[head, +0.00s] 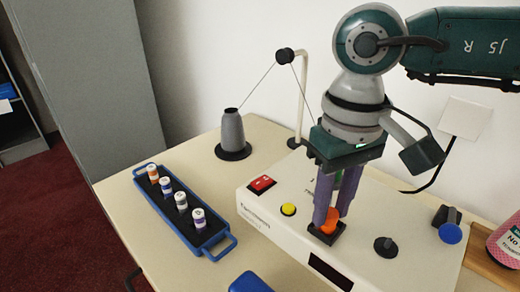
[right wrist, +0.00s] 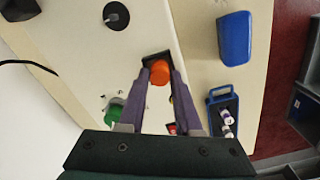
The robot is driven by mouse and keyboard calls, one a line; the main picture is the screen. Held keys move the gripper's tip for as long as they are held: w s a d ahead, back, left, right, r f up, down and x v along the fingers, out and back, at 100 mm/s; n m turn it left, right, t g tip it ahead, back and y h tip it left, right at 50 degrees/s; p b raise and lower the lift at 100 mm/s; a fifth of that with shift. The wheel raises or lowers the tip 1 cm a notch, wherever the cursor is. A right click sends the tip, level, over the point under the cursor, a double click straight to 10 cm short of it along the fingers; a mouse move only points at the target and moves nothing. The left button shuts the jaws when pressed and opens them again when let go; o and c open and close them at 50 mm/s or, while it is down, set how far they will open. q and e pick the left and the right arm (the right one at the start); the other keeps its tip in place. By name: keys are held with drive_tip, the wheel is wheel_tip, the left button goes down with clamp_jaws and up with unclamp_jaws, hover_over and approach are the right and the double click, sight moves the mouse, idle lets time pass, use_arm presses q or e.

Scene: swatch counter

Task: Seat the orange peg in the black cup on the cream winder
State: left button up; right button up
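The cream winder (head: 290,212) stands on the table, with the small square black cup (head: 326,234) on its top near the front edge. The orange peg (head: 330,219) stands at the cup, its lower end hidden inside or behind the rim and a finger. My right gripper (head: 331,218) points down with its purple fingers on either side of the peg. In the right wrist view the orange peg (right wrist: 160,73) fills the gap between the fingertips, over the black cup (right wrist: 153,57). The fingers look shut on it. My left gripper is not in view.
A blue tray (head: 185,215) of spools stands left. A grey cone (head: 233,137) stands behind; its thread runs over a guide post (head: 302,95).

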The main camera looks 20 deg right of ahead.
drive_tip(key=o, duration=0.4)
drive_tip(key=shift+o, duration=0.2)
wheel_tip(320, 180, up, 10)
drive_tip(key=b, duration=0.1)
idle(0.6)
